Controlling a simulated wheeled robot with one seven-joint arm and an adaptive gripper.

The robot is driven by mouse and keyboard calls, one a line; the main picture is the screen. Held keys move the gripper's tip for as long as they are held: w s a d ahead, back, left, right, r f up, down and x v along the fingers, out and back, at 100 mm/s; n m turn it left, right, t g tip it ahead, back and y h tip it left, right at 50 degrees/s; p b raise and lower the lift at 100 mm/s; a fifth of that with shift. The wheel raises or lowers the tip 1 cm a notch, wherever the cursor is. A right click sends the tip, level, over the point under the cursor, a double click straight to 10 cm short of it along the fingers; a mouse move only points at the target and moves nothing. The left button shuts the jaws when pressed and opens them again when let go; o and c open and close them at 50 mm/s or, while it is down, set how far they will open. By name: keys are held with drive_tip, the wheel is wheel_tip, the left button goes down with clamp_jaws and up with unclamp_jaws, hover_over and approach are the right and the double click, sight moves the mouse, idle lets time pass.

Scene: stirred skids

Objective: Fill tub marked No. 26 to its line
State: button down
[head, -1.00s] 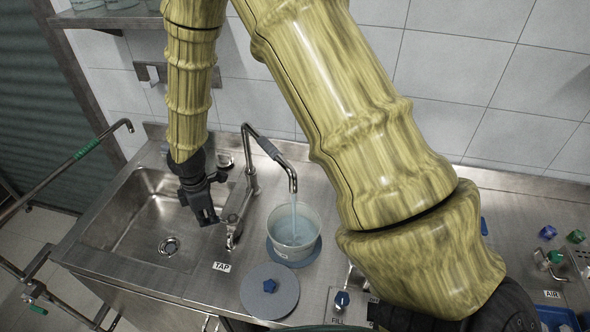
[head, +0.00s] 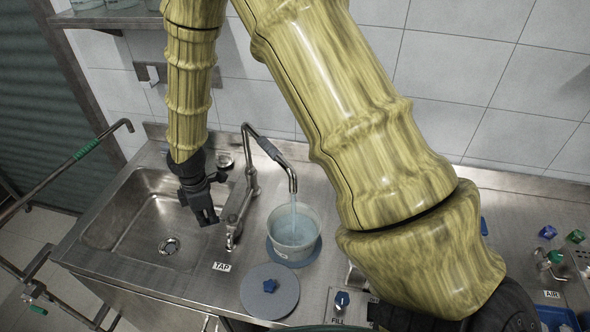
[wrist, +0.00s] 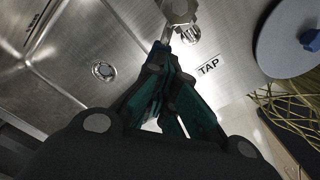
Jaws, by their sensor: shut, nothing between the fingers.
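A whitish, see-through tub (head: 293,238) stands on a round blue base under the tap spout. A stream of water (head: 294,212) falls from the spout (head: 291,178) into it, and bluish liquid shows inside. I cannot read the tub's mark or its line. The tap's lever (head: 231,232) is at the sink's right edge, above the TAP label (head: 221,267). My gripper (head: 208,216) is shut and empty beside the lever, to its left. In the wrist view its fingers (wrist: 163,50) meet near the metal tap part (wrist: 180,12); I cannot tell if they touch it.
A round grey lid (head: 267,292) with a blue knob lies in front of the tub. The sink basin (head: 140,225) is empty at left. A FILL panel with a blue knob (head: 341,299) is to the right. My arm hides part of the counter.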

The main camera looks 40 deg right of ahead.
drive_tip(key=shift+s+f, duration=0.45)
drive_tip(key=shift+f, duration=0.15)
drive_tip(key=w+m, duration=0.2)
drive_tip(key=m, duration=0.1)
drive_tip(key=shift+d+m, duration=0.3)
drive_tip(key=shift+d, duration=0.05)
drive_tip(key=shift+w+d+m+p, duration=0.2)
drive_tip(key=shift+w+d+m, duration=0.2)
drive_tip(key=shift+m, duration=0.55)
drive_tip(key=shift+w+d+m+p, duration=0.2)
drive_tip(key=shift+w+d+m, duration=0.15)
drive_tip(key=shift+m, duration=0.6)
drive_tip(key=c, duration=1.6)
unclamp_jaws()
drive_tip(key=shift+r, duration=0.1)
drive_tip(key=shift+o, duration=0.2)
drive_tip(key=shift+w+d, duration=0.15)
drive_tip(key=shift+w, duration=0.25)
